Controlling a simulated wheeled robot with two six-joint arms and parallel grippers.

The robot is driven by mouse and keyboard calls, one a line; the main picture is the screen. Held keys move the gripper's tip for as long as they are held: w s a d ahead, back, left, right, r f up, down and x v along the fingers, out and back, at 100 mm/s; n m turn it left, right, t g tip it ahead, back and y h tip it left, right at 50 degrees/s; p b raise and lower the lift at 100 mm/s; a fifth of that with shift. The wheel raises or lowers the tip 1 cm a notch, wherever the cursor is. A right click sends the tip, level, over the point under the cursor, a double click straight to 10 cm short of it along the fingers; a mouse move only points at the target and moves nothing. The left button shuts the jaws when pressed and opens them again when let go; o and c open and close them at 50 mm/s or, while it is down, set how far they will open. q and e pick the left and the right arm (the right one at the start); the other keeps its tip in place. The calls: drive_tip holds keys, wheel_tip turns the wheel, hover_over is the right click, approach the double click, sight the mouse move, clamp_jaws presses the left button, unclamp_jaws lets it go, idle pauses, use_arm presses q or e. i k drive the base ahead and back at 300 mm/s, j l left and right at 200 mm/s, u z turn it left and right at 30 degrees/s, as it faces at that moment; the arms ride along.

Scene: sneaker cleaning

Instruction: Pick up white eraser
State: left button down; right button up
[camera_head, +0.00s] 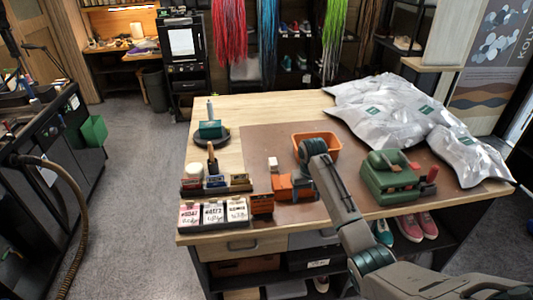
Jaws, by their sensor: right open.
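A small white block, which looks like the white eraser (272,162), lies on the brown mat (258,140) near the middle of the workbench. My right arm comes in from the lower right and bends over the mat. My right gripper (281,187), orange and grey, is low over the mat, just nearer the front edge than the white block and apart from it. It is open and seems empty; the fingertips are small and hard to make out. My left gripper is not in view.
An orange bin (325,142) stands behind my arm. A green tool box (390,178) is to the right, silver bags (385,108) at the back right. The back left is freer.

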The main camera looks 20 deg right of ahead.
sight(272, 162)
drive_tip(key=i+l, duration=0.1)
drive_tip(key=i, duration=0.5)
drive_tip(key=i+l, duration=0.1)
drive_tip(key=i, duration=0.45)
